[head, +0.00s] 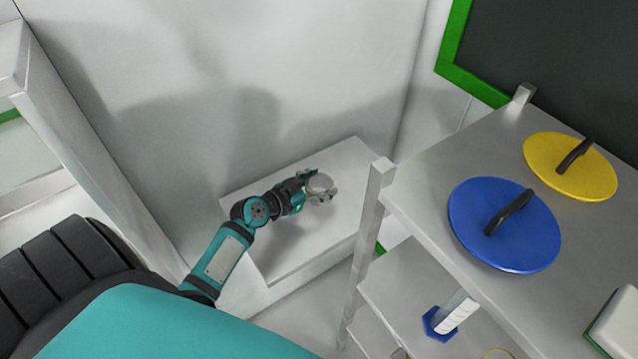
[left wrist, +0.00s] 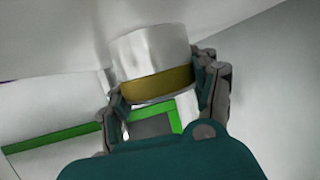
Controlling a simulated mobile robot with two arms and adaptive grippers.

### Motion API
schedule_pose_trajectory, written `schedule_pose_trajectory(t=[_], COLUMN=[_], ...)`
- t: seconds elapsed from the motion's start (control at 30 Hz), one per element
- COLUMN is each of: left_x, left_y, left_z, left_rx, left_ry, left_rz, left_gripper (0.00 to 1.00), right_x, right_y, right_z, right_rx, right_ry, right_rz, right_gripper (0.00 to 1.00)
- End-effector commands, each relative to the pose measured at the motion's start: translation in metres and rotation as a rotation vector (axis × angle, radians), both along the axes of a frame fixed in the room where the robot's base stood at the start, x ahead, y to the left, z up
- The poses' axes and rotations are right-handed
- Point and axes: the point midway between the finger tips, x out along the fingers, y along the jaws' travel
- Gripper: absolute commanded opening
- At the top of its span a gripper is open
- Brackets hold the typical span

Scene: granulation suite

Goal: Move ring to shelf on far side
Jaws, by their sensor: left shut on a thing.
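The ring (head: 320,183) is a small, pale metallic band at the end of my left arm in the head view. In the head view the gripper and ring appear over a white block-like surface (head: 290,252) against the wall. I cannot tell their height above it. My right gripper is not in view.
A grey shelf rack stands at right. Its top shelf (head: 420,190) holds a blue lid (head: 470,225) and a yellow lid (head: 548,172), both with black handles. A lower shelf (head: 392,282) holds a blue-based cylinder (head: 455,312). The rack's post (head: 366,235) stands right of the white block.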

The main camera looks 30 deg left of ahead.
Motion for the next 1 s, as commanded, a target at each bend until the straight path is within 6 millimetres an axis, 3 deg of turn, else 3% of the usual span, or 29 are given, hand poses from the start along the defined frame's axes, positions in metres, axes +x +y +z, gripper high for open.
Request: schedule_pose_trajectory(t=[0.2,0.23,0.4,0.77,1.0], left_x=[0.000,0.000,0.000,-0.002,-0.043], left_y=[0.000,0.000,0.000,0.001,0.010], left_z=[-0.004,-0.002,-0.002,0.002,0.012], left_rx=[0.001,0.000,0.000,0.001,0.003], left_ry=[-0.001,0.000,0.000,0.001,0.002], left_rz=[0.000,0.000,0.000,0.001,-0.001], left_gripper=[0.19,0.63,0.84,0.84,0.84], right_x=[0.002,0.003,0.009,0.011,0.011], right_y=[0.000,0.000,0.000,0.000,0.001], right_z=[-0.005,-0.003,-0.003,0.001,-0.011], right_rx=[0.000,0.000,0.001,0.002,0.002], right_ry=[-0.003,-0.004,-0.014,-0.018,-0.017], right_rz=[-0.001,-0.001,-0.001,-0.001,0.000], right_gripper=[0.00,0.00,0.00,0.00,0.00])
